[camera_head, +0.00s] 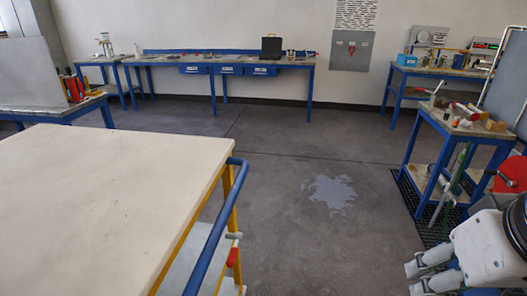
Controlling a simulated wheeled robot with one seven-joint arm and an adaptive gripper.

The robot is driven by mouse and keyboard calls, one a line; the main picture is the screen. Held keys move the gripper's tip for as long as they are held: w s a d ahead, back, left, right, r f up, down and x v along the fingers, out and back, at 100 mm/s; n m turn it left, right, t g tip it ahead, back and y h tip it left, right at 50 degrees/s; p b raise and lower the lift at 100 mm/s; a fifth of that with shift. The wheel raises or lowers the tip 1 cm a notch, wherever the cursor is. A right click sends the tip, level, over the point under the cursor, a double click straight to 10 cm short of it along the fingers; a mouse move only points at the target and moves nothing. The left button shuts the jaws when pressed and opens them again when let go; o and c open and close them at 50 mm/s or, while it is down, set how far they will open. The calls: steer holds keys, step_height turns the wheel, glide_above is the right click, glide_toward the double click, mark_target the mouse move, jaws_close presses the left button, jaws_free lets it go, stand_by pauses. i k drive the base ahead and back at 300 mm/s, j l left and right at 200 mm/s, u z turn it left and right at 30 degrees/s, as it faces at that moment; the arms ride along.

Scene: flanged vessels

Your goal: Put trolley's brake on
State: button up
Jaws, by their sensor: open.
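A trolley with a cream top (110,180), yellow legs and a blue push handle (215,235) fills the lower left of the head view. A small red piece (233,257), which may be a brake lever, sits below the handle by the lower shelf. I cannot tell its setting. The trolley's wheels are out of view. My gripper (416,279) is at the lower right, open and empty, with its fingers pointing left. It is well apart from the trolley, with bare floor between them.
A wet-looking patch (333,192) lies on the grey floor in the middle. A blue workbench (425,165) with tools stands at right over a black floor grating (408,205). A long blue bench (225,60) lines the back wall. The middle floor is clear.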

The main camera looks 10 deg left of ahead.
mark_target(231, 261)
steer(key=i+u, duration=0.1)
steer(key=u, duration=0.7)
steer(key=i+l, duration=0.15)
steer(key=u, duration=0.05)
